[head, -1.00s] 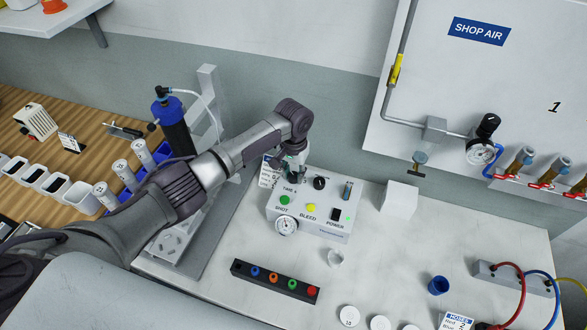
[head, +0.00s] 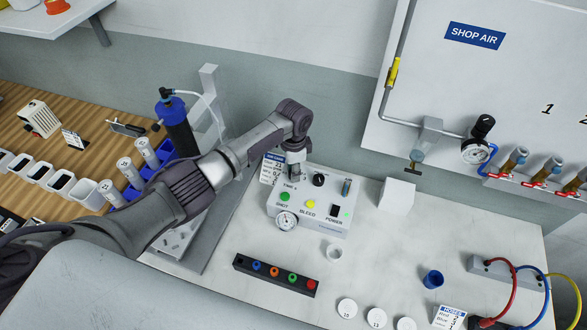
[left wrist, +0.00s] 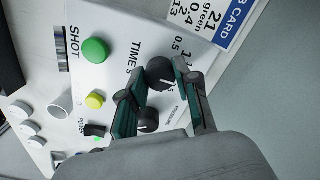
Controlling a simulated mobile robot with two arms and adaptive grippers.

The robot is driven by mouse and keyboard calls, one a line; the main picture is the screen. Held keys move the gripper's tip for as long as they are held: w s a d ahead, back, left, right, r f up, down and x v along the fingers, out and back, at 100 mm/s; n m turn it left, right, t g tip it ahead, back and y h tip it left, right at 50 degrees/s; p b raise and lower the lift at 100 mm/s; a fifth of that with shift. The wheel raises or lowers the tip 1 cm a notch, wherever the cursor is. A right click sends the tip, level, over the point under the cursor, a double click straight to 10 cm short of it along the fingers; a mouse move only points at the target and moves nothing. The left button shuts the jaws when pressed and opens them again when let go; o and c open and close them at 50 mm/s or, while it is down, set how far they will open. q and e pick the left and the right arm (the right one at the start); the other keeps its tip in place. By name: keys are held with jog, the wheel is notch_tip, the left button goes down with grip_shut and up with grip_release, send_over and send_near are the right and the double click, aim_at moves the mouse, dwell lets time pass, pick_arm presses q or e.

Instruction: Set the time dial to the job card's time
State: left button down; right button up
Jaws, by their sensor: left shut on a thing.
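The dispenser control box (head: 335,224) stands on the white bench, with the black time dial (left wrist: 158,71) at its upper left. My left gripper (head: 293,173) points down over that dial. In the left wrist view its two teal-padded fingers (left wrist: 160,82) are shut on the dial, one on each side. They partly cover the dial and its scale, so its exact setting cannot be read. The job card (head: 270,170) stands behind the box. The left wrist view shows part of the card (left wrist: 207,20), with "21", "green" and figures, turned and cut off. My right gripper is out of view.
Close to the gripped dial is the black pressure knob (left wrist: 148,121). A white block (head: 397,198) stands to the right. A black strip of coloured caps (head: 275,275) lies in front.

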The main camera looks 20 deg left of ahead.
pick_arm(q)
jog(key=shift+r+m, duration=0.1)
jog(key=shift+m, duration=1.1)
jog(key=c, duration=0.8)
grip_release()
notch_tip(320, 180, up, 12)
jog(key=shift+f, duration=0.1)
